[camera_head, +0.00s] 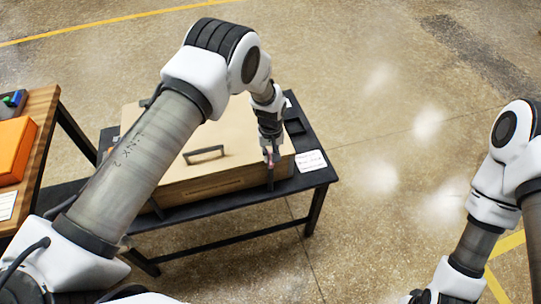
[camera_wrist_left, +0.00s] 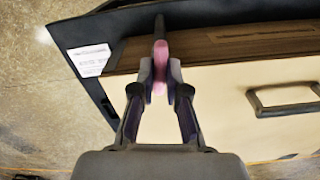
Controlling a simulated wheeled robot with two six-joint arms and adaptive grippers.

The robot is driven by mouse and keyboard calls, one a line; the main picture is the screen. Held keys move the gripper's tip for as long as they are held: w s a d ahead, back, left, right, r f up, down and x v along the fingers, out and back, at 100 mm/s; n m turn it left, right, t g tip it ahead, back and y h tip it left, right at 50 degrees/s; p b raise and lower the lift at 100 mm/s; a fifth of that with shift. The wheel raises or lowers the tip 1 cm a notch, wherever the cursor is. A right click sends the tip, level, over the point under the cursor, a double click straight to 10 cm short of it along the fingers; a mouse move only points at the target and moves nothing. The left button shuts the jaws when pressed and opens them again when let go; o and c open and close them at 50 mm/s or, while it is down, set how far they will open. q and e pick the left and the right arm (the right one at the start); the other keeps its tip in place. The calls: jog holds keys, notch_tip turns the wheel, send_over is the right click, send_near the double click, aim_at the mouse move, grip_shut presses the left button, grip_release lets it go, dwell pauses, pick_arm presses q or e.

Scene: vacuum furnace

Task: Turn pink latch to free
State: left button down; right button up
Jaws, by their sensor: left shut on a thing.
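The pink latch (camera_wrist_left: 160,60) is at the edge of the beige furnace box (camera_wrist_left: 225,105), upright in the left wrist view. My left gripper (camera_wrist_left: 160,75) is shut on the pink latch, with one finger on each side of it. In the head view my left gripper (camera_head: 270,155) reaches down to the right end of the box (camera_head: 235,165), and only a small bit of pink shows between its fingers. My right arm is at the right edge of the head view, and its gripper is not clearly seen.
The box stands on a low black table (camera_head: 318,177) with a white label (camera_head: 311,161) at its right end. A dark handle (camera_head: 204,154) is on the lid. A wooden bench (camera_head: 42,105) with an orange case (camera_head: 12,150) stands at the left. The floor to the right is open.

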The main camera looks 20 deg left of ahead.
pick_arm(q)
jog(key=m+b, duration=0.1)
jog(key=m, duration=0.2)
jog(key=shift+f, duration=0.15)
jog(key=m, duration=0.4)
jog(key=shift+s+b, duration=0.1)
jog(key=shift+b, duration=0.2)
jog(key=m, duration=0.4)
jog(key=shift+m, duration=0.3)
jog(key=m, duration=0.4)
jog(key=shift+m, duration=0.3)
jog(key=c, duration=1.2)
grip_release()
